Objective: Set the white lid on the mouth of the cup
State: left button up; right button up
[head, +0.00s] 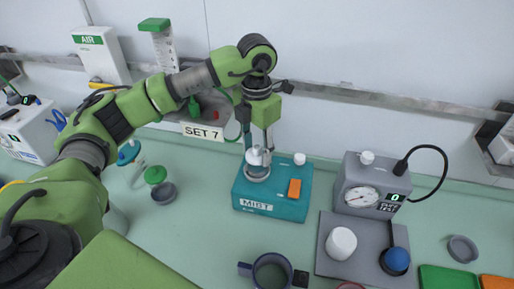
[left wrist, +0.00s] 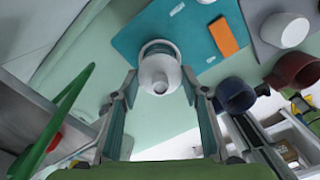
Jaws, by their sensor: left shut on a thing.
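My left gripper (head: 258,150) points down over the teal box marked MIST (head: 272,208). It is shut on the white lid (head: 254,157), a small round piece with a knob. In the left wrist view the lid (left wrist: 159,74) sits between the fingertips of the left gripper (left wrist: 160,82). The cup (head: 257,174) stands on the teal box directly below the lid, and its round rim (left wrist: 160,45) shows behind the lid in the wrist view. The lid hides much of the cup's mouth. I cannot tell whether lid and rim touch. My right gripper is out of view.
An orange block (head: 294,188) and a small white knob (head: 300,159) are on the teal box. A grey gauge unit (head: 372,186) stands to the right, with a white rounded piece (head: 341,243) in front. A blue mug (head: 271,272) stands nearer.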

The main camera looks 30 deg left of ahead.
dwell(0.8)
pick_arm(q)
jog(key=o, duration=1)
jog(key=shift+r+p, duration=1.9)
jog(key=shift+r, duration=1.6)
jog(key=shift+f, duration=0.1)
